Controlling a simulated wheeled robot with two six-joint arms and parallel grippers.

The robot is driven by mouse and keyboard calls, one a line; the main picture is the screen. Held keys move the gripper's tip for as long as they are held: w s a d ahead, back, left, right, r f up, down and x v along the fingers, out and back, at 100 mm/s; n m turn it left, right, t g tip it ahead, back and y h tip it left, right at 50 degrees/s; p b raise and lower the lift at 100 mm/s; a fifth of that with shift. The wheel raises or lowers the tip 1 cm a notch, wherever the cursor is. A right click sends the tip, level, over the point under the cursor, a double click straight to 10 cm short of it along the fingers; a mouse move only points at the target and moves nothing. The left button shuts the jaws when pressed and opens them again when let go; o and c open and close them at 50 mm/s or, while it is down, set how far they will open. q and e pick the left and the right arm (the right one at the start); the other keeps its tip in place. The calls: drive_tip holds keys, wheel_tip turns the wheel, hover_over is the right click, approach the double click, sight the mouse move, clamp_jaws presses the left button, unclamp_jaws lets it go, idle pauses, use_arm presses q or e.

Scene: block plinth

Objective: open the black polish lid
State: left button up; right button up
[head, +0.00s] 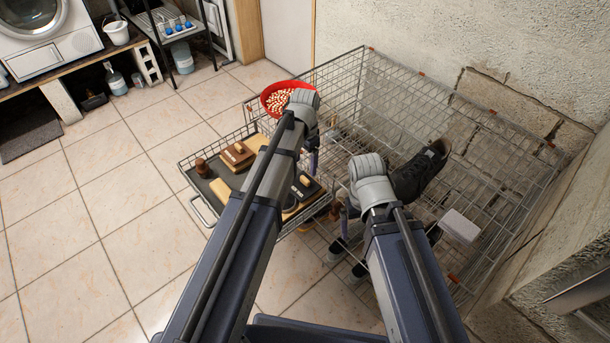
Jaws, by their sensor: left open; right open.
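A black box with a small tan handle on its lid (307,187), which looks like the black polish, sits at the right side of the tray (193,205). Its lid looks closed, though my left arm hides part of it. My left gripper (314,158) is open, above and behind the black box, and mostly hidden by its own wrist. My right gripper (343,212) is open, to the right of the box and near the tray's right edge. Neither gripper visibly holds anything.
A brown box with a tan handle (238,155) and a brown knobbed item (201,167) share the tray. A red bowl of small pale pieces (273,101) stands behind. The wire cage (480,120) holds a dark shoe (420,172) and a pale block (460,226).

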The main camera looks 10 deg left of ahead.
sight(305, 179)
use_arm(q)
wheel_tip(305, 179, down, 7)
drive_tip(key=b, duration=0.6)
clamp_jaws()
idle(0.4)
idle(0.4)
drive_tip(key=shift+s, duration=0.1)
idle(0.4)
